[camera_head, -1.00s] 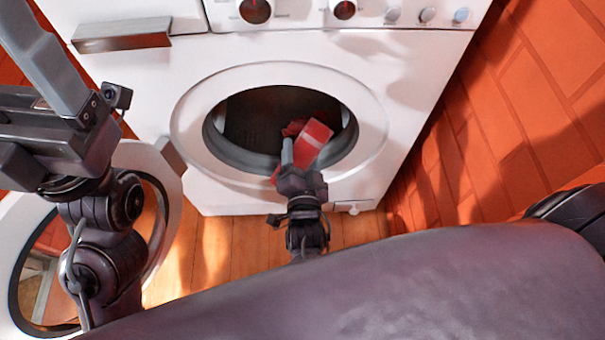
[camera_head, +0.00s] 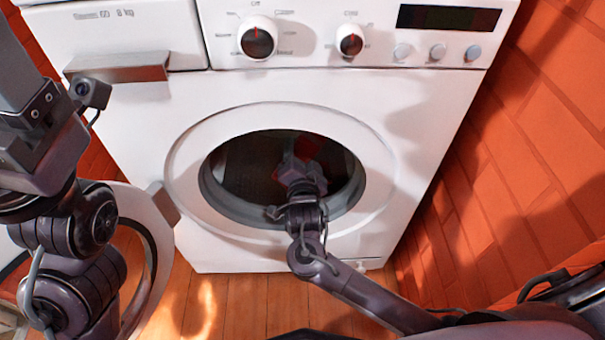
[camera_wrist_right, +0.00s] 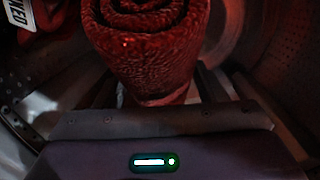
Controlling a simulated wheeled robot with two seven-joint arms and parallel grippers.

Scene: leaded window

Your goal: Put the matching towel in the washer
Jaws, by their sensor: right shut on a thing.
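The white washer (camera_head: 420,130) stands in front of me with its round door (camera_head: 150,290) swung open to the left. My right gripper (camera_head: 300,165) is inside the dark drum opening, shut on a red rolled towel (camera_head: 307,147). In the right wrist view the rolled towel (camera_wrist_right: 150,50) is large and upright between the fingers, with the perforated drum wall (camera_wrist_right: 280,50) around it. A white label with dark letters (camera_wrist_right: 20,12) shows at the left edge there. My left arm is at the left of the head view; its fingertips are out of the frame.
The washer's rim (camera_head: 375,165) surrounds my right arm. The open door stands near my left arm. An orange tiled wall (camera_head: 530,150) is close on the right. Wooden floor (camera_head: 230,300) shows below the washer.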

